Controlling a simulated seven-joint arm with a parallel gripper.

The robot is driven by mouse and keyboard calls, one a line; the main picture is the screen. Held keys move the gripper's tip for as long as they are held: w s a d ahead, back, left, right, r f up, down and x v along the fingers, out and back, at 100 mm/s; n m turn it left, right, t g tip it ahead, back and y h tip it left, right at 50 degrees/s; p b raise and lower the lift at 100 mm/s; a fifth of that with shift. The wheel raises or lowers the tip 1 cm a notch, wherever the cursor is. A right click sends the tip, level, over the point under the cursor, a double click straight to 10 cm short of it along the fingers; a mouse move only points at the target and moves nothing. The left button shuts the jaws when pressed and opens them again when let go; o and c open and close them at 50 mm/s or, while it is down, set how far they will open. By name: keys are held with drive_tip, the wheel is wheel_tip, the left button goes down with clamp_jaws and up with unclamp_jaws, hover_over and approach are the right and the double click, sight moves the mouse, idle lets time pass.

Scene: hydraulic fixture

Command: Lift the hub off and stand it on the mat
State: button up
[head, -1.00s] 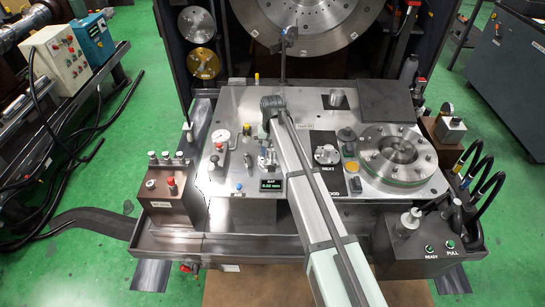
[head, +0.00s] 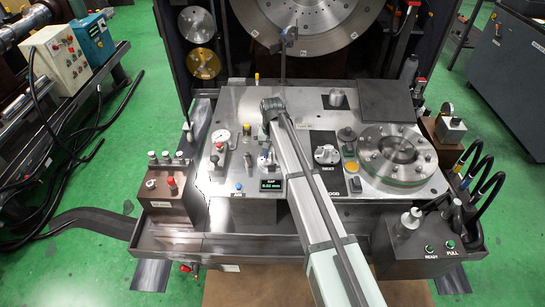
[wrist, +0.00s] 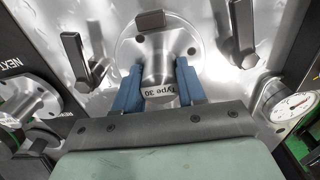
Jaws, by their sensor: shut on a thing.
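The hub is a grey metal cylinder marked "Type 30" (wrist: 160,88); in the wrist view it stands in front of a round bolted flange (wrist: 187,38). My gripper (wrist: 158,88) has its blue fingers shut on the hub, one on each side. Whether the hub has come off what lies under it cannot be told. In the head view my arm hides the hub and the fingers. A plain dark square mat (head: 386,100) lies at the back right of the steel plate, with nothing on it.
A bolted ring (head: 397,152) sits at the plate's right. A dark NEXT pad (head: 328,172) holds a metal part. A short cylinder (head: 337,96) stands on a small dark pad. A dial gauge (wrist: 296,106) and dark clamp levers (wrist: 243,35) stand close beside my gripper.

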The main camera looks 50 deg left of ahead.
sight(272, 149)
clamp_jaws()
drive_tip(key=shift+r, duration=0.25)
drive_tip(key=shift+r, duration=2)
drive_tip(key=w+d+r+m, duration=0.1)
drive_tip(key=w+d+r, duration=0.1)
drive_tip(key=w+d, duration=0.5)
drive_tip(key=w+d+r+m, duration=0.25)
drive_tip(key=w+d, duration=0.25)
drive_tip(key=d, duration=0.4)
drive_tip(key=s+d, duration=0.4)
drive_tip(key=d, duration=0.2)
drive_tip(key=shift+m, duration=0.45)
drive_tip(key=shift+s+d+f, duration=0.1)
drive_tip(key=shift+f, duration=2.1)
drive_tip(key=shift+d+f, duration=0.1)
drive_tip(key=shift+f, duration=2.05)
